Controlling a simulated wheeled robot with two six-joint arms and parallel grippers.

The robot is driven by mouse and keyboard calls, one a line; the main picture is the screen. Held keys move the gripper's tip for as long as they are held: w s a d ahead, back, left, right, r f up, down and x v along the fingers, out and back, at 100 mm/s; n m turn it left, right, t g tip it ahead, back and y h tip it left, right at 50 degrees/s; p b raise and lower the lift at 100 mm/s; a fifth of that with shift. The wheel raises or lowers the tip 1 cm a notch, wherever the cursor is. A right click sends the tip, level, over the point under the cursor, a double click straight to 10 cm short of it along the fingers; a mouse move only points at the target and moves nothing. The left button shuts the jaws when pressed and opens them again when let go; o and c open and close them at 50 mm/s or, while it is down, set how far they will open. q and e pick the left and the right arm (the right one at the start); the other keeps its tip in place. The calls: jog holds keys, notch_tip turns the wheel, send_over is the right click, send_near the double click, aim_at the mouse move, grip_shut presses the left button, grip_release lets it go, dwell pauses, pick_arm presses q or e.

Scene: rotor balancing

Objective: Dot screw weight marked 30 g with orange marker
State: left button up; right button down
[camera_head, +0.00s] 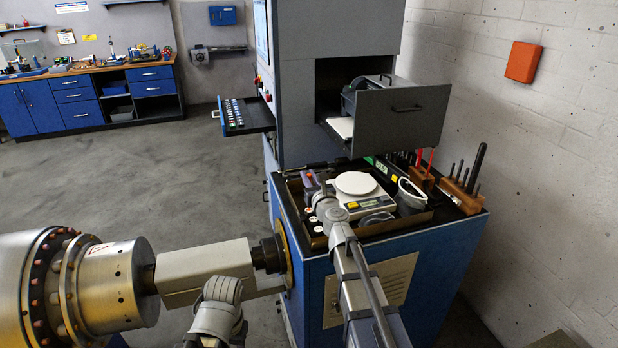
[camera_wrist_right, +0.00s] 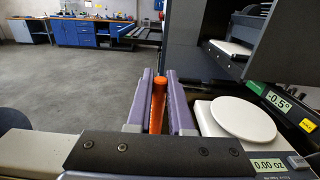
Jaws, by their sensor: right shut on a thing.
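My right gripper (camera_head: 311,180) is over the left part of the tray on the blue cabinet. The 30 g weight cannot be told apart. My left gripper is not seen; only a grey arm part shows at the bottom.
A scale with a round white pan (camera_head: 355,183) stands in the tray (camera_head: 400,224); its display reads 0.00 oz in the wrist view. An open drawer (camera_head: 403,117) overhangs behind. Another open drawer (camera_head: 240,115) holds several small pieces. Wooden tool blocks (camera_head: 463,196) stand at right.

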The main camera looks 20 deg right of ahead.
jog(key=shift+r+p, duration=2.8)
jog(key=shift+r, duration=0.3)
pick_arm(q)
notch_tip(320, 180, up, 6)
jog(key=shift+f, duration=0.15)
pick_arm(e)
jog(key=shift+f, duration=0.2)
pick_arm(q)
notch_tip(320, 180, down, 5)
jog(key=b, duration=0.5)
jog(key=shift+b, duration=0.3)
pick_arm(e)
notch_tip(320, 180, down, 5)
jog(key=shift+f, duration=0.1)
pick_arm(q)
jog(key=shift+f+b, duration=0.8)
pick_arm(e)
jog(key=shift+f, duration=0.75)
jog(key=shift+r, duration=0.1)
pick_arm(q)
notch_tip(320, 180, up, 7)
jog(key=p, duration=0.7)
pick_arm(e)
notch_tip(320, 180, up, 7)
jog(key=shift+f, duration=0.1)
